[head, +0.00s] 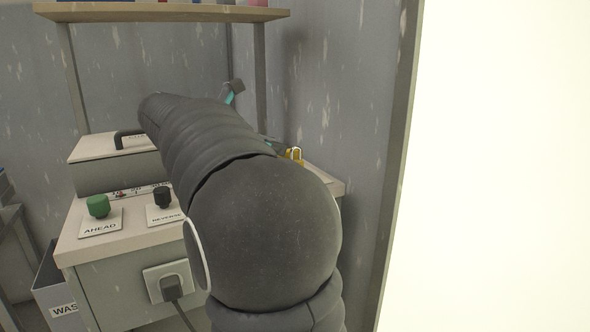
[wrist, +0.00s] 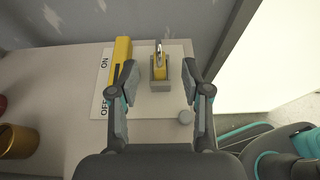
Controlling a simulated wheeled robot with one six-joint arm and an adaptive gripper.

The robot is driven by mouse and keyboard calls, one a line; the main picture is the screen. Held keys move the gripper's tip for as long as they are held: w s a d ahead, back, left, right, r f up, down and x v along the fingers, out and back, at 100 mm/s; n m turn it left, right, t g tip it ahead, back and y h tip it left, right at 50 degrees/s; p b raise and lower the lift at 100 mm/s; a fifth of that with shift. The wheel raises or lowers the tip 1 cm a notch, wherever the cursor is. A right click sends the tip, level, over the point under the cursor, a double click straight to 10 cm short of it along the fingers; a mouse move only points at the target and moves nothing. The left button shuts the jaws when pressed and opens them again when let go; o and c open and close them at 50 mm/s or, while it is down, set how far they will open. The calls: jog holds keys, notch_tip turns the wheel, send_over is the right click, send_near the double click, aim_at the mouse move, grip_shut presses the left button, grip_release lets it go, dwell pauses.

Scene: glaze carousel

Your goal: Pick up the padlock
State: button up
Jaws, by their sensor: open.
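The padlock (wrist: 159,70) is yellow with a silver shackle. In the wrist view it stands in a small grey holder (wrist: 161,86) on a white plate (wrist: 178,53), near the wall. In the head view the padlock (head: 295,154) shows just past my arm, which hides the surface around it. My gripper (wrist: 160,77) is open. In the wrist view its two fingers appear to the left and right of the padlock and holder, with gaps on both sides. I cannot tell how far above the padlock the fingertips are.
A yellow bar (wrist: 121,62) lies beside the left finger, by the ON/OFF lettering. A brass cylinder (wrist: 18,142) stands at lower left. A wooden shelf (head: 160,13) hangs above; a grey wall (head: 330,90) closes the right.

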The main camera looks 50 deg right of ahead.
jog(key=shift+b+x, duration=0.5)
jog(key=shift+x, duration=3)
jog(key=shift+w+d, duration=0.1)
grip_shut()
